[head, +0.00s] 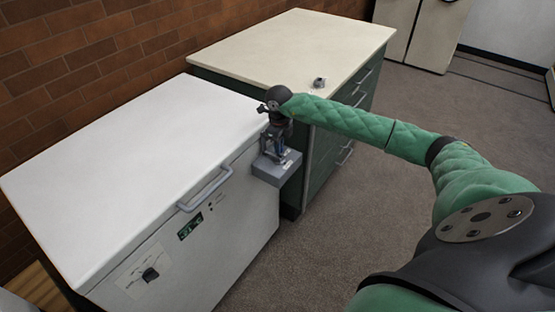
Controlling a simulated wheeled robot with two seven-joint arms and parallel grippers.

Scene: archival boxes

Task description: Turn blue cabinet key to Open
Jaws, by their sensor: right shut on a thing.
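My right gripper (273,148) points down at a small blue-grey box (284,167) at the front right corner of the white chest. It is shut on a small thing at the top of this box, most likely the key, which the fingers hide. I cannot read the box's label or tell which way the key is turned. I cannot tell whether the box is fixed to the chest. No plainly blue cabinet shows. My left gripper is not in view.
Carpet (400,180) lies free at right.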

